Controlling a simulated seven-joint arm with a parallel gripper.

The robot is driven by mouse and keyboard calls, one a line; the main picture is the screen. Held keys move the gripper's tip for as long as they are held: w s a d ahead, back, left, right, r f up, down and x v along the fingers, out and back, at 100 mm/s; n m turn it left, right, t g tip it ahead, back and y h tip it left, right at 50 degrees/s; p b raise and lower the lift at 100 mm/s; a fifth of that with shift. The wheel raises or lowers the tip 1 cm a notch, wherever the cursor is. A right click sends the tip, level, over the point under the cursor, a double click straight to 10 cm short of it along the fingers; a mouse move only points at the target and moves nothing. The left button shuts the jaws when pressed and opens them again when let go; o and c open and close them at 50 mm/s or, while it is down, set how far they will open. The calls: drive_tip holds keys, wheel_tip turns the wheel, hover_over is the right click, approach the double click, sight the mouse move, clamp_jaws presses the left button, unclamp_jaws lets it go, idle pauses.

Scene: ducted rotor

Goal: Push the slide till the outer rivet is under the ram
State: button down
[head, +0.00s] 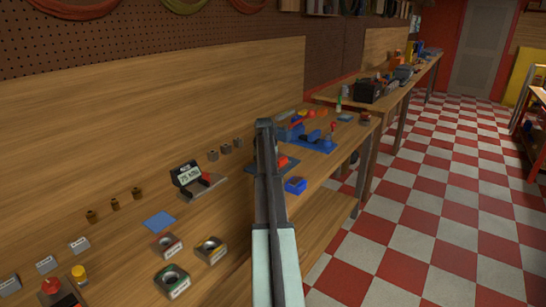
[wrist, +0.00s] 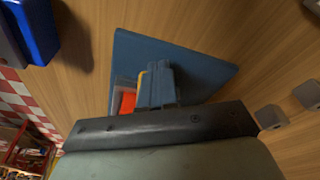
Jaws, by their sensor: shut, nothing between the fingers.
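A dark blue base plate (wrist: 205,62) lies on the bench. It carries an orange-red block (wrist: 127,102) in a pale grey surround, with a narrow yellow part (wrist: 140,77) beside it. In the head view the plate (head: 254,168) and a red part (head: 282,160) show only partly, behind my arm. My gripper (wrist: 156,72) shows in the wrist view as blue-grey fingers, shut and empty, over the plate and just right of the orange-red block. I cannot tell whether they touch it. My arm hides the gripper in the head view. I cannot make out the slide, rivets or ram separately.
A blue bin (head: 296,186) stands on the bench right of the plate. Several grey blocks, including one at the back (head: 238,143), stand to its left. A blue fixture (head: 318,142) lies beyond, to the right.

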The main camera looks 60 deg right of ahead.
drive_tip(key=shift+d, duration=1.75)
drive_tip(key=shift+a, duration=0.3)
drive_tip(key=shift+a, duration=0.4)
drive_tip(key=shift+r, duration=0.1)
idle(0.5)
drive_tip(key=shift+w+d+v, duration=0.15)
drive_tip(key=shift+d+v, duration=0.05)
drive_tip(key=shift+v, duration=1.1)
drive_tip(key=shift+w+d+v, duration=0.1)
drive_tip(key=shift+d+v, duration=0.15)
drive_tip(key=shift+v, duration=1.05)
drive_tip(key=shift+w+d+v, duration=0.15)
drive_tip(key=shift+d+v, duration=0.05)
drive_tip(key=shift+v, duration=1.05)
drive_tip(key=shift+r, duration=0.15)
